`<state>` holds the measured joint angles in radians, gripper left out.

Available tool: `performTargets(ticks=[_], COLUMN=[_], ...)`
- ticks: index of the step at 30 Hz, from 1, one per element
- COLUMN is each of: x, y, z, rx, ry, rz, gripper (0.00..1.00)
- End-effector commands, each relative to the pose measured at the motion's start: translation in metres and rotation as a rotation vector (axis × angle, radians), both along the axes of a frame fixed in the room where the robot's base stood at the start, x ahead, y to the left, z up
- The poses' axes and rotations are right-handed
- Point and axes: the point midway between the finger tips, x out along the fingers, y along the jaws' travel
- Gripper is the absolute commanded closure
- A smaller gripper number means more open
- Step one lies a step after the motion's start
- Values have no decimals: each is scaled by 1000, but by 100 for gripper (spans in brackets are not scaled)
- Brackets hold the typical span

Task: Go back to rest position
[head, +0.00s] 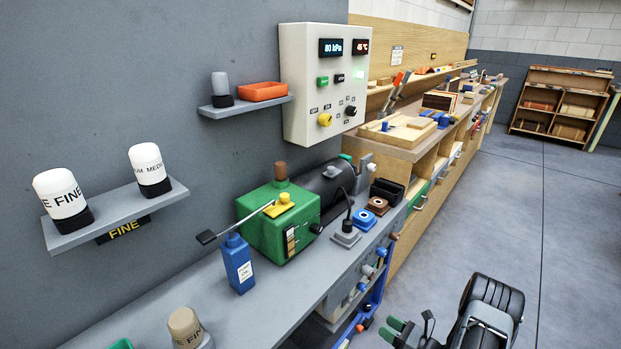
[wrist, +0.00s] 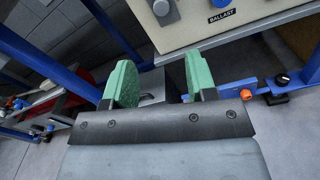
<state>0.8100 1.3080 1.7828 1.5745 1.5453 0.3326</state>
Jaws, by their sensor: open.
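My gripper (head: 399,329) is at the lower right of the head view, out over the floor in front of the bench. In the wrist view my gripper (wrist: 158,82) shows its two green fingers spread apart. Nothing is held between them. Behind the fingers is the cream front panel (wrist: 210,30) with a label reading BALLAST. Part of my arm shows beside the gripper in the head view.
The grey bench (head: 262,318) carries a green pump (head: 265,232) and a blue bottle (head: 237,264). A control box (head: 305,85) hangs on the wall. Blue frame bars (wrist: 40,62) lie close to the gripper. The floor (head: 560,230) at right is clear.

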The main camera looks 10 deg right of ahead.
Motion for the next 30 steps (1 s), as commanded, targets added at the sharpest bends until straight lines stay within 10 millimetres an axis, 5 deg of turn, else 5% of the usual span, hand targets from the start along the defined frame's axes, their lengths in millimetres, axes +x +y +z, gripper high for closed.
performTargets(ticks=[5,8,17,30], x=[-35,-56,-97,-124], y=[31,45,70,86], z=[-16,3,122,338], rx=[-92,-209,-681,-1511], ry=[51,39,-149,-634], rz=[183,362,966,1693], gripper=[48,48,48,48])
